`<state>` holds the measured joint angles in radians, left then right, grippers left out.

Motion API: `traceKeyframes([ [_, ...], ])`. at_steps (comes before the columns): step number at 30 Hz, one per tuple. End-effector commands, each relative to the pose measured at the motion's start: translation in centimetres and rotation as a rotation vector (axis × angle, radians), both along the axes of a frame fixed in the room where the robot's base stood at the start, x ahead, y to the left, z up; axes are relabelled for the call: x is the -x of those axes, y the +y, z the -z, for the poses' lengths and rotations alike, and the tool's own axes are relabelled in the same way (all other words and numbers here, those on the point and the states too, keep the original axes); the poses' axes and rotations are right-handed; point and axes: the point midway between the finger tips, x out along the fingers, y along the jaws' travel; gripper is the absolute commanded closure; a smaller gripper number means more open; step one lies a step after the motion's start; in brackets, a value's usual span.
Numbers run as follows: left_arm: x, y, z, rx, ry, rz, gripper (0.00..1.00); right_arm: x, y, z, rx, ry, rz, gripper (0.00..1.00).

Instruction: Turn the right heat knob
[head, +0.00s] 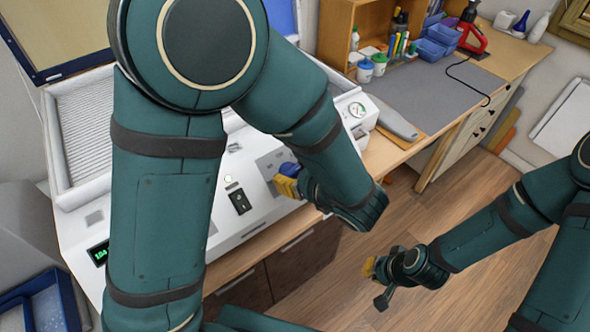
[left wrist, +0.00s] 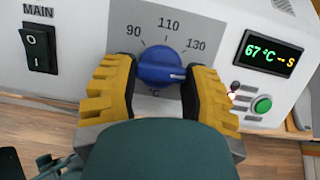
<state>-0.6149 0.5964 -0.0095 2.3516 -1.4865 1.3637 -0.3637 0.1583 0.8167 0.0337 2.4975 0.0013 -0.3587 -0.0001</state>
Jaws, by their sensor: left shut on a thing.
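The blue heat knob (left wrist: 158,68) is on the machine's white front panel, on a grey plate marked 90, 110 and 130 °C. Its white mark points right, a little below the 130 label. My left gripper (left wrist: 157,84) has its two yellow fingers on either side of the knob and is shut on it. In the head view the left gripper (head: 287,186) is at the panel, with the blue knob (head: 289,169) partly hidden by it. My right gripper (head: 376,279) hangs over the floor, away from the machine; its fingers are too hidden to judge.
Left of the knob is the black MAIN switch (left wrist: 38,48). A pressure gauge (head: 357,109) is on the machine's right. A workbench with a grey mat (head: 440,90) stands behind.

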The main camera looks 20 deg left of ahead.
Motion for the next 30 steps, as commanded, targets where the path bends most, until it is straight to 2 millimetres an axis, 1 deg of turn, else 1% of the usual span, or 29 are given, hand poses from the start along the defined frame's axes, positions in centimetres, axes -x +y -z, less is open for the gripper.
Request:
traceKeyframes([
  [7, 0.1, 0.07, 0.14, -0.025, 0.037, 0.047, 0.88, -0.02, 0.01, -0.26, 0.0, 0.0, -0.001, 1.0],
  [21, 0.12, 0.08, 0.16, -0.03, 0.044, 0.056, 0.88, -0.02, 0.01, -0.27, 0.0, 0.001, -0.001, 1.0],
  [22, 0.11, 0.07, 0.16, -0.03, 0.044, 0.056, 0.43, -0.02, 0.01, -0.27, 0.0, 0.001, -0.001, 1.0],
  [23, 0.11, 0.08, 0.15, -0.03, 0.044, 0.056, 0.32, -0.02, 0.01, -0.27, 0.0, 0.001, -0.001, 1.0],
  [24, 0.11, 0.07, 0.14, -0.03, 0.044, 0.055, 0.2, -0.02, 0.01, -0.28, 0.0, 0.001, -0.001, 1.0],
  [30, 0.07, 0.06, 0.08, -0.03, 0.042, 0.056, 0.2, -0.01, 0.0, -0.29, 0.0, 0.001, -0.001, 1.0],
])
